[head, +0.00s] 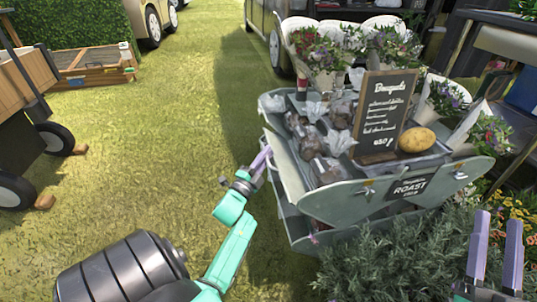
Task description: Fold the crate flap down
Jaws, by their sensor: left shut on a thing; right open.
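A grey-green crate (402,203) stands at the right, filled with bagged goods. Its angled flap (285,173) runs along the left side. My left gripper (266,153) is at this left edge, shut on the flap; the exact contact is small and hard to see. My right gripper (498,217) is open and empty at the lower right, over the plants in front of the crate.
Carts (25,130) are at the left. Open grass lies between.

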